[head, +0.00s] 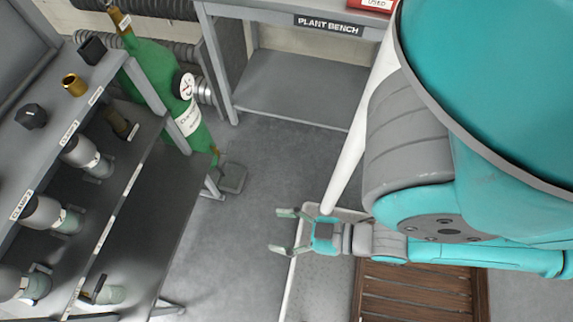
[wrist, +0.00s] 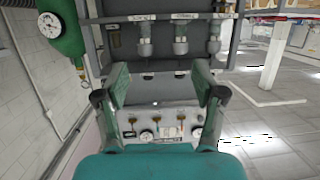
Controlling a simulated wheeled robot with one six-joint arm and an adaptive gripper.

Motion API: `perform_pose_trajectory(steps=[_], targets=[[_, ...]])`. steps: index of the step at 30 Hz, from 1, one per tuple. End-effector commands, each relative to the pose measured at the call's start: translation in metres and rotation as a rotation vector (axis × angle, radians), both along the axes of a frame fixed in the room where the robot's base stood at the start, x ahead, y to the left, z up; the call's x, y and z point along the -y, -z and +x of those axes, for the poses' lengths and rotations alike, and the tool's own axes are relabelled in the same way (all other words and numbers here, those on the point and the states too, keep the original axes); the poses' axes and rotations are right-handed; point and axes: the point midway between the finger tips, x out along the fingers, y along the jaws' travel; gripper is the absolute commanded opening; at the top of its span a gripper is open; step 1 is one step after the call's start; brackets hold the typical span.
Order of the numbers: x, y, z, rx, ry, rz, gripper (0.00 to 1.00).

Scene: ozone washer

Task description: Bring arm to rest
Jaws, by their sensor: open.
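My gripper (head: 283,230) shows in the middle of the head view, at the end of my teal and grey arm. Its two fingers are spread apart and point left, with nothing between them. In the wrist view my gripper (wrist: 160,85) also stands open and empty. Behind the fingers in that view is a grey rack and a panel with gauges (wrist: 160,128).
A grey shelf rack (head: 150,190) with several labelled fittings stands on the left. A green cylinder (head: 165,85) with a gauge stands beside it. The plant bench (head: 300,85) is at the back. A brown slatted pallet (head: 415,290) lies below my arm.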

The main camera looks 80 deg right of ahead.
Motion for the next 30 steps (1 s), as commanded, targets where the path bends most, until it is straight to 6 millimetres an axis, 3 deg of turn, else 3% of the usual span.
perform_pose_trajectory(steps=[3, 6, 30], targets=[[0.003, -0.019, -0.01, 0.003, 0.021, -0.001, 0.69], [0.004, -0.025, -0.013, 0.004, 0.027, -0.001, 0.69], [0.004, -0.025, -0.013, 0.006, 0.028, -0.001, 0.69]])
